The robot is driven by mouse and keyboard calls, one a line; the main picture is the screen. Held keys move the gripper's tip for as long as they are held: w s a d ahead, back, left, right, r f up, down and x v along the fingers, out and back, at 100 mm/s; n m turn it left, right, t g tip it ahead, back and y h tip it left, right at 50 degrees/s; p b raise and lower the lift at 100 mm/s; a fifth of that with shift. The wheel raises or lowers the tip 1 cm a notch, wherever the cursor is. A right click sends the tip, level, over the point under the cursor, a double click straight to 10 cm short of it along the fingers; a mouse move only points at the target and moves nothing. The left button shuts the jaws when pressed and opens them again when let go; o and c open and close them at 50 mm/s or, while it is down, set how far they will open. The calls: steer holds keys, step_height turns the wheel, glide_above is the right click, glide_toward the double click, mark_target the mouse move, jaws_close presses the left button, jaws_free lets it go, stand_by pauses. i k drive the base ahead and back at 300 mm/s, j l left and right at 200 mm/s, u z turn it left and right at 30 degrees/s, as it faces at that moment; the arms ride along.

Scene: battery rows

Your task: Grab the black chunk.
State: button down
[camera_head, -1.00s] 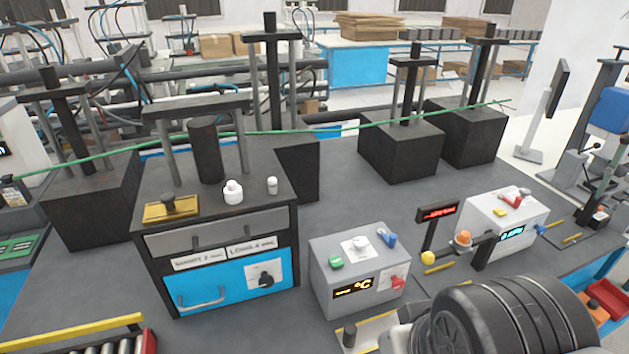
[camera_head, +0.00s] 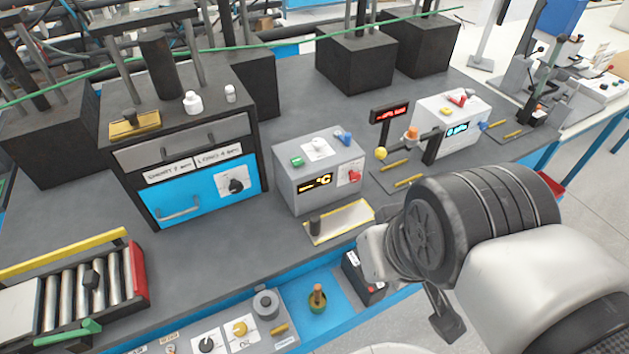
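A small black chunk (camera_head: 91,279) sits on the metal rollers of a short conveyor (camera_head: 137,272) at the lower left. A dark part that looks like my gripper (camera_head: 446,318) hangs below my arm at the lower right, far to the right of the chunk. My arm hides most of the gripper, so its fingers and opening are not clear. Nothing touches the chunk.
A grey box with a °C display (camera_head: 318,172) and a yellow-edged plate with a dark cylinder (camera_head: 315,226) stand in the middle. A blue-drawered oven (camera_head: 187,155) stands behind. Knobs and a green-based peg (camera_head: 317,298) line the lower front. Grey bench between conveyor and plate is clear.

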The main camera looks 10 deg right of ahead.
mark_target(90, 279)
steer(key=u, duration=1.75)
steer(key=z, duration=0.2)
steer(key=i+j+z, duration=0.4)
steer(key=j, duration=0.25)
steer(key=j+z, duration=0.25)
steer(key=i+j+z, duration=0.2)
steer(key=j, duration=0.25)
steer(key=j+z, duration=0.2)
steer(key=j, duration=0.6)
steer(key=i, duration=0.05)
